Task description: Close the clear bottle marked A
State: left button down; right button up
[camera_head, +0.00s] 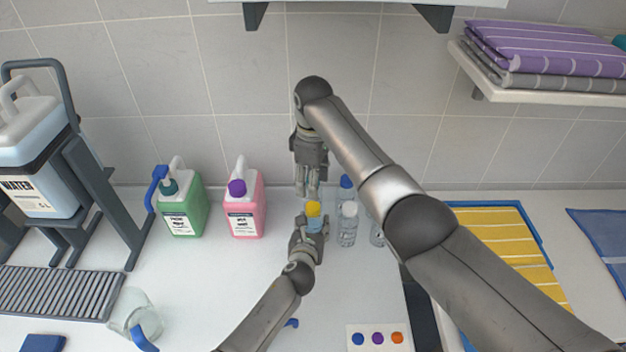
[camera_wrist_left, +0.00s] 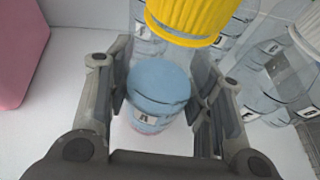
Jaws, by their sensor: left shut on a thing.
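The clear bottle marked A (camera_wrist_left: 150,112) stands upright with blue liquid in it, between the fingers of my left gripper (camera_head: 308,228). That gripper is shut on its body, and the label A shows in the left wrist view. A yellow cap (camera_head: 313,208) is at the top of this bottle, also large in the left wrist view (camera_wrist_left: 188,18). How tightly it sits cannot be told. My right gripper (camera_head: 308,190) points down just behind and above the cap, its fingers apart and nothing seen between them.
A blue-capped bottle (camera_head: 346,187) and a white-capped bottle (camera_head: 348,225) stand close to the right. A pink jug (camera_head: 244,210) and a green jug (camera_head: 182,208) stand to the left. A card with coloured dots (camera_head: 377,338) lies in front. My right arm hides part of the counter.

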aim_at(313, 206)
jog(key=n, duration=0.4)
jog(key=shift+s+r+n, duration=0.1)
jog(key=shift+n, duration=0.3)
jog(key=n, duration=0.4)
jog(key=shift+f, duration=4)
jog(key=shift+c, duration=0.4)
